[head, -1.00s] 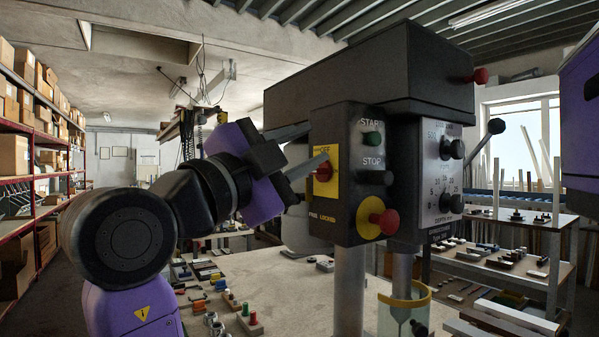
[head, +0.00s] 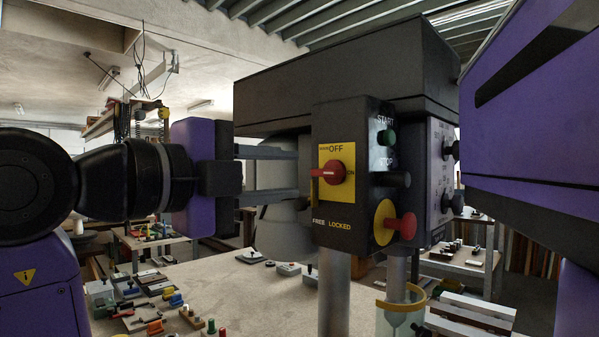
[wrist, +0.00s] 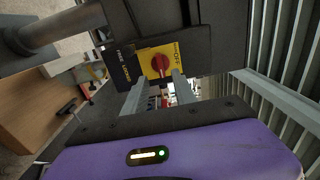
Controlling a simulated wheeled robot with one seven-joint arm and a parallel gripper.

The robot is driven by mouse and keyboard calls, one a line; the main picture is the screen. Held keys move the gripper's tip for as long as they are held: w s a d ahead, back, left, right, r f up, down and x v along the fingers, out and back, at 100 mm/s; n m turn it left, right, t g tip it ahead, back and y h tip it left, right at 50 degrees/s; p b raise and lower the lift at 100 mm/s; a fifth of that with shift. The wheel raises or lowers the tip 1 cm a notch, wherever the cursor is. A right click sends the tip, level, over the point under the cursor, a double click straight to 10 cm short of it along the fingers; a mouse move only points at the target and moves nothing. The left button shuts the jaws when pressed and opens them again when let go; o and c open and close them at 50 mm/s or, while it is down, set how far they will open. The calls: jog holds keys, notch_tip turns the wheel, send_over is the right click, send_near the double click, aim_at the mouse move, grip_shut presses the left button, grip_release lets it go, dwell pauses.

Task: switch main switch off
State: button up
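The main switch is a red rotary knob (head: 335,172) on a yellow plate (head: 328,154), on the front of the dark machine's control box. OFF is printed above the knob and ON at its right. In the head view its red handle lies roughly level, with one end toward the left. My gripper (head: 297,173) is open and empty, just left of the plate, with its fingers one above the other at about knob height. In the wrist view the red knob (wrist: 160,63) shows just beyond and between the fingertips (wrist: 157,82). I cannot tell whether they touch it.
A metal column (head: 334,290) stands below the box. The workbench (head: 265,305) carries several small parts at left.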

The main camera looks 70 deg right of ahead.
aim_at(322, 173)
jog(key=p+x, duration=0.1)
jog(key=x, duration=0.6)
jog(key=shift+c, duration=0.2)
grip_shut()
